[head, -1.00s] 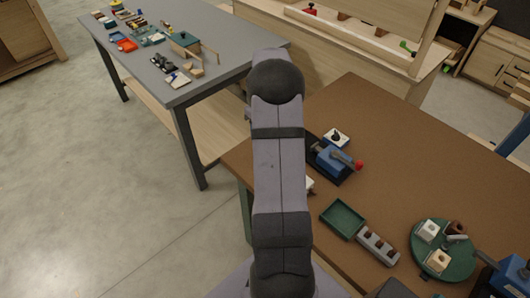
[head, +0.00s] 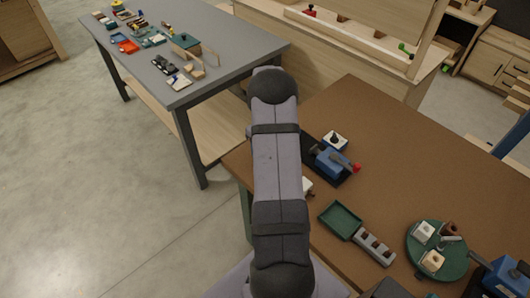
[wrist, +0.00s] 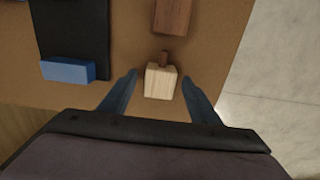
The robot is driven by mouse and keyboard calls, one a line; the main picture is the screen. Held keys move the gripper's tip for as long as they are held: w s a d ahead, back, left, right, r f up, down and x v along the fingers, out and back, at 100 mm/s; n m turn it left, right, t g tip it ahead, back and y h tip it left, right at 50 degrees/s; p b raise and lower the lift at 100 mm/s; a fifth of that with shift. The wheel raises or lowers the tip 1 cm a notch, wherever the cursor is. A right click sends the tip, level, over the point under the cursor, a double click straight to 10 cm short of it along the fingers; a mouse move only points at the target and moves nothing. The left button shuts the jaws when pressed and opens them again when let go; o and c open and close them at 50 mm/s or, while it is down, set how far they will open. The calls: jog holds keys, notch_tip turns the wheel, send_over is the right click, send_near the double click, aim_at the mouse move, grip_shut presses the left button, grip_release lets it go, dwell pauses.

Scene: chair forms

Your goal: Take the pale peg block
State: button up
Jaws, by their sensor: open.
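The pale peg block (wrist: 160,82) is a light wooden cube with a short brown peg standing at its far side. In the wrist view it sits on the brown bench top, between the tips of my gripper (wrist: 158,84). The fingers are spread, one to each side, with a gap left and right of the block. I cannot tell their height over the bench. In the head view my gripper is hidden, and a pale piece (head: 307,186) shows only partly beside my arm; I cannot tell whether it is the same block.
In the wrist view a brown wooden block (wrist: 172,15) lies just beyond the peg. A black plate (wrist: 72,35) and a blue block (wrist: 68,71) are to the left. The bench edge is close on the right. A green tray (head: 341,220) shows in the head view.

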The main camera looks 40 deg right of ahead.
jog(key=shift+f, duration=0.3)
jog(key=c, duration=1.1)
jog(key=shift+r, duration=0.1)
